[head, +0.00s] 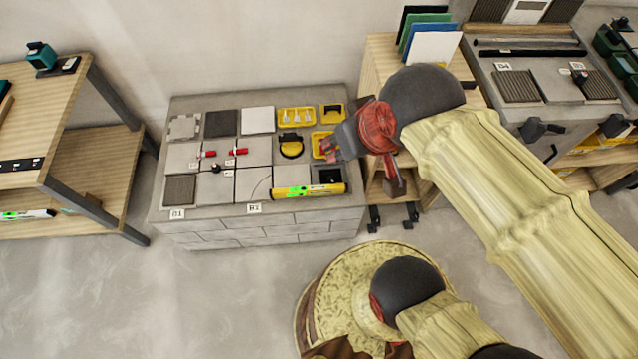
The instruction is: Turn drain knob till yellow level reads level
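The yellow level (308,190) lies along the front right edge of the tiled block, with bright green patches on it. Its exact reading is too small to tell. A small black knob (216,168) stands among the grey tiles left of the middle, and two red-handled pieces (238,152) lie just behind it. I cannot tell for certain which is the drain knob. A dark square opening (328,175) sits behind the level's right end. My gripper (328,149) hangs over the block's right side, near a yellow tray, well right of the knob. Whether its fingers are open is unclear.
The block (290,228) also carries loose tiles, yellow trays (297,117) and a round yellow-and-black piece (291,145). A wooden shelf (95,160) stands left, holding another level (28,215). A second bench (545,120) stands right.

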